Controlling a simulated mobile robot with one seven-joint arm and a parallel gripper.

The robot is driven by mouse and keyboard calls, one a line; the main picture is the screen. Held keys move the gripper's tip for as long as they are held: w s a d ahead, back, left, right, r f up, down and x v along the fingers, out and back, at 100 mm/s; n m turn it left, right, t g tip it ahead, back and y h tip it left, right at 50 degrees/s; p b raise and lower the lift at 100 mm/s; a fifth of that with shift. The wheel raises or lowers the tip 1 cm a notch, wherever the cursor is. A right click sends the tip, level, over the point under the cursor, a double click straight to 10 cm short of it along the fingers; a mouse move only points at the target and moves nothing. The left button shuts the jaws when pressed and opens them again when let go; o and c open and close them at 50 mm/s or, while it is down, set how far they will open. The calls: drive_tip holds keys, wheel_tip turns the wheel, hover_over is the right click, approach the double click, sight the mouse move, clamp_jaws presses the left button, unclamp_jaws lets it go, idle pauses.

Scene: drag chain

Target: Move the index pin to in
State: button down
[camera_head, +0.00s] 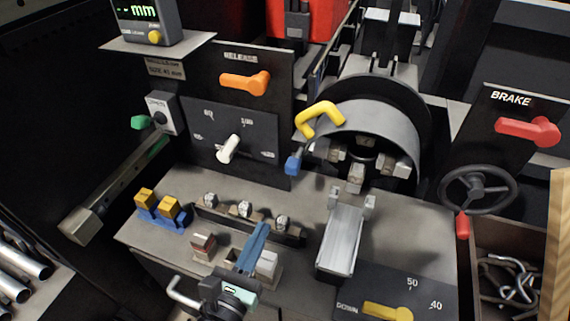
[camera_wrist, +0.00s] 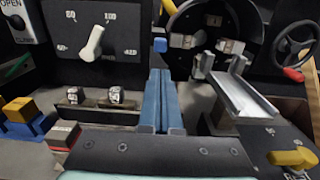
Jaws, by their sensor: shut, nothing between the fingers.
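No label in view names the index pin. A small blue knob (camera_head: 293,163) at the left edge of the dark chuck housing (camera_head: 395,125) may be it, but I cannot tell whether it is in or out. The knob also shows in the wrist view (camera_wrist: 160,45), just beyond my fingertips. My gripper (camera_head: 264,227) has blue fingers pressed together, with nothing between them. It is over the bench, below and left of the knob and apart from it. In the wrist view the fingers (camera_wrist: 158,73) point up the picture toward the knob.
A yellow handle (camera_head: 320,118) sits on the housing above the knob. The white selector knob (camera_head: 229,148) and orange release lever (camera_head: 245,82) are to the left. A metal channel (camera_head: 342,240) lies right of my gripper. Yellow-and-blue blocks (camera_head: 160,207) stand left.

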sight(291, 169)
drive_tip(key=b+x, duration=0.1)
drive_tip(key=x, duration=1.3)
drive_tip(key=x, duration=0.2)
drive_tip(key=shift+w, duration=0.3)
drive_tip(key=shift+d+r, duration=0.1)
drive_tip(key=shift+r, duration=0.2)
